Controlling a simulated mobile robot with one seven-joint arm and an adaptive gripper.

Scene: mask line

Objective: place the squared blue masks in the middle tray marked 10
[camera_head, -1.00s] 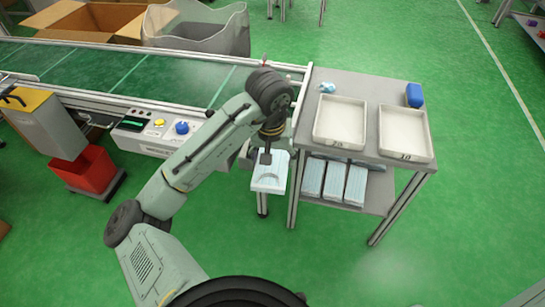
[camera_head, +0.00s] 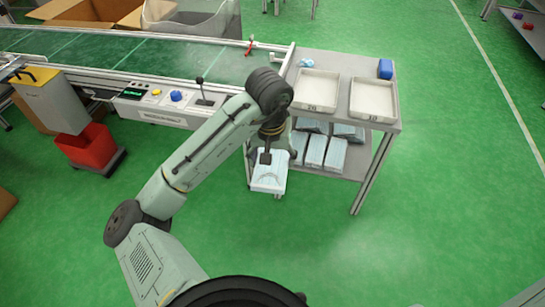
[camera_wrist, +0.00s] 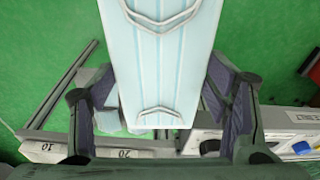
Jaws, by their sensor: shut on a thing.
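My gripper (camera_head: 267,164) is shut on a squared stack of light blue masks (camera_head: 269,183), held out in front of the cart's left end and apart from it. In the wrist view the pale blue masks (camera_wrist: 160,60) lie between my two dark fingers, with folds and ear loops showing. The white tray marked 10 (camera_head: 372,98) is on the cart top at the right and looks empty. Its label also shows upside down at lower left in the wrist view.
A white tray marked 20 (camera_head: 318,89) is left of it, also empty. A conveyor (camera_head: 150,62) stands left; green floor is free right.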

